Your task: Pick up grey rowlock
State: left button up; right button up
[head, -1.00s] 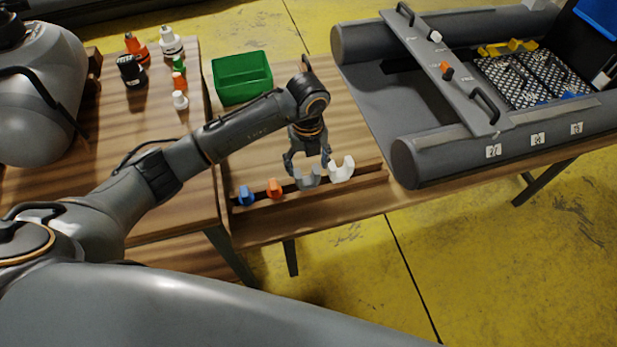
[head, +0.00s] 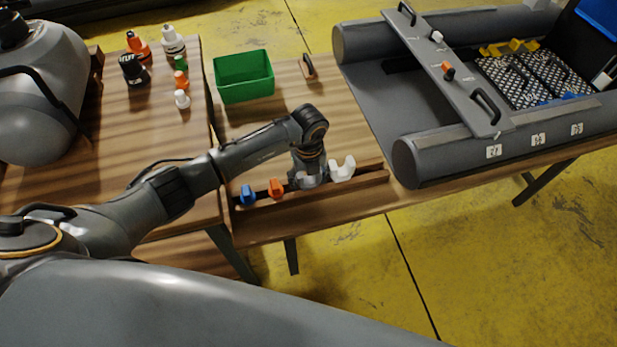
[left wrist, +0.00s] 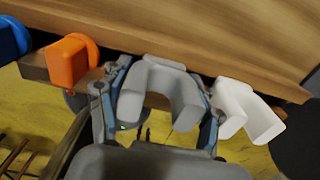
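The grey rowlock (left wrist: 160,78) is a U-shaped piece in the wooden rack (head: 362,180), between the orange rowlock (head: 276,188) and the white rowlock (head: 343,169). My left gripper (head: 308,180) is lowered over it and hides most of it in the head view. In the left wrist view, the spread fingers of my left gripper (left wrist: 162,105) stand on either side of the grey rowlock, very near its sides. I cannot see a firm grip. The right finger is in the narrow space beside the white rowlock. My right gripper is not in view.
A blue rowlock (head: 247,195) stands at the rack's left end. A green bin (head: 243,78) stands behind on the table. Bottles (head: 133,71) are on the left table. A grey inflatable boat (head: 450,157) lies to the right. Table surface between bin and rack is mostly clear.

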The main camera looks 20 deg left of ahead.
aim_at(308, 181)
pick_arm(q)
jog(key=c, duration=0.6)
notch_tip(308, 181, up, 11)
jog(key=shift+r+p, duration=0.15)
jog(key=shift+p, duration=0.15)
